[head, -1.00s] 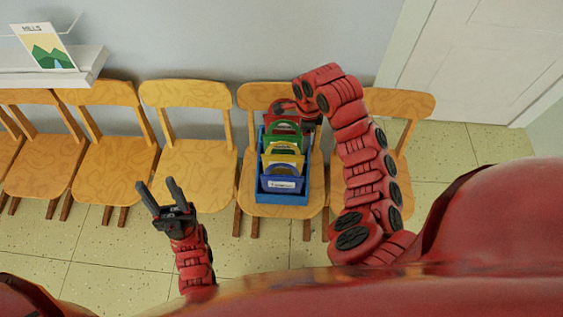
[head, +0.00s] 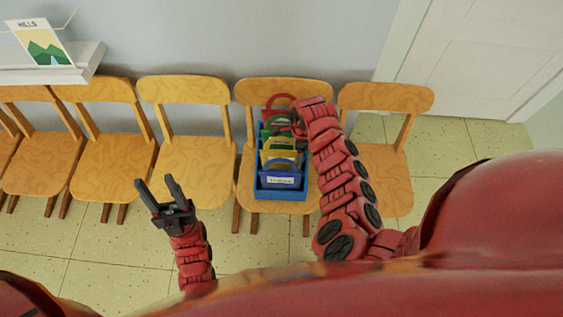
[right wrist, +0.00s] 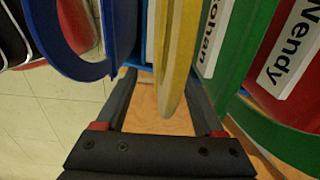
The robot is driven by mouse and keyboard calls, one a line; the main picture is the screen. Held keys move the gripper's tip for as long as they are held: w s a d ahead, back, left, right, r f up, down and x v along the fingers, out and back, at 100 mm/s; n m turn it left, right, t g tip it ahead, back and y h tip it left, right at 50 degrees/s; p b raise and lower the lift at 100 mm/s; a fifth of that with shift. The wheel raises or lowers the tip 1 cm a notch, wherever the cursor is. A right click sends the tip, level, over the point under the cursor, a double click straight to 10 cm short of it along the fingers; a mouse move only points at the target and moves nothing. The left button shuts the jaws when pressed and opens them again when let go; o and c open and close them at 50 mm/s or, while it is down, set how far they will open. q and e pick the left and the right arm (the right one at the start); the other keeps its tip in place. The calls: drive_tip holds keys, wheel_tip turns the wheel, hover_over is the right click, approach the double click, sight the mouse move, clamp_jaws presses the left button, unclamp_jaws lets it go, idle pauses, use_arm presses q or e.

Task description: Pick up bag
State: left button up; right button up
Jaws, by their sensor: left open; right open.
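Several bags with loop handles stand in a row in a blue bin (head: 262,189) on a chair: a red bag (head: 277,101) at the back, then a green bag (head: 268,126), a yellow bag (head: 279,160) and a blue bag (head: 280,168) in front. My right gripper (right wrist: 162,85) is open among the handles. In the right wrist view a yellow handle (right wrist: 178,60) lies between its fingers, a blue handle (right wrist: 85,65) left and a green handle (right wrist: 285,140) right. My arm hides this gripper in the head view. My left gripper (head: 160,195) is open and empty over the floor.
Wooden chairs (head: 189,160) line the wall on the left; another chair (head: 390,183) stands right of the bin's chair. A white shelf (head: 85,65) holds a picture card (head: 43,43). A white door (head: 475,55) is at the right. The floor before the chairs is clear.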

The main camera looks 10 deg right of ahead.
drive_tip(key=shift+f, duration=0.9)
clamp_jaws()
idle(0.8)
